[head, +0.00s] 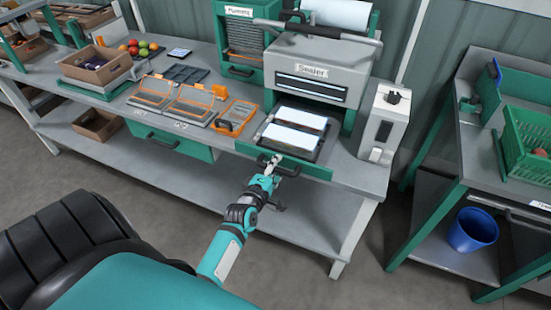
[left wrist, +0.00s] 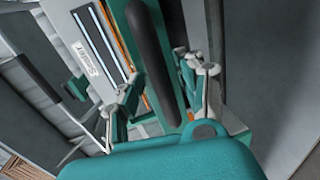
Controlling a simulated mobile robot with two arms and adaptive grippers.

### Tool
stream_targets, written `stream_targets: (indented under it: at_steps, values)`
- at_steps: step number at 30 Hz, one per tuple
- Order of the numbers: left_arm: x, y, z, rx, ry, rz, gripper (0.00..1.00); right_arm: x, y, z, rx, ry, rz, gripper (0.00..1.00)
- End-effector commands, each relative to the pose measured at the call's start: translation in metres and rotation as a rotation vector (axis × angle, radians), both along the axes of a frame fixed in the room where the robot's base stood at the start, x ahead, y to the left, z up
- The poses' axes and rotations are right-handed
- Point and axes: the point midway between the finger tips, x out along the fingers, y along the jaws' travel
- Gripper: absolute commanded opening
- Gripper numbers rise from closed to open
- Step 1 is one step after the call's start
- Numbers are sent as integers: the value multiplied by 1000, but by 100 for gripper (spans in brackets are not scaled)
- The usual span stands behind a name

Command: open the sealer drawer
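The sealer (head: 315,72) is a grey machine with a labelled front, standing on the bench. My left gripper (head: 271,162) is at this handle, reaching up from below. In the left wrist view the dark handle (left wrist: 153,55) runs between the two spread fingers of my left gripper (left wrist: 162,88). The fingers look open around it; whether either touches it I cannot tell. My right gripper is not in view.
Another teal drawer (head: 170,141) is to the left. A grey box (head: 386,122) stands at the right bench end. A blue bucket (head: 473,230) sits on the right table's lower shelf. The floor in front is clear.

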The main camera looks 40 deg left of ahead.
Motion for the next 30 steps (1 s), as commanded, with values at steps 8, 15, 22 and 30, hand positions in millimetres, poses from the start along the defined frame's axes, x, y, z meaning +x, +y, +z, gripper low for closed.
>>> stream_targets:
  at_steps: [8, 15, 22, 30]
  values:
    - [-2, -1, -1, -1, 3, -1, 40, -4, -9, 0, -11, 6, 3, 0]
    - [-34, -8, 4, -2, 6, 0, 40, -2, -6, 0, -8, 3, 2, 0]
    - [-81, -20, 14, -1, 6, -1, 40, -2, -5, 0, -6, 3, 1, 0]
    - [-112, -27, 21, -1, 3, -1, 40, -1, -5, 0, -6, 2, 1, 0]
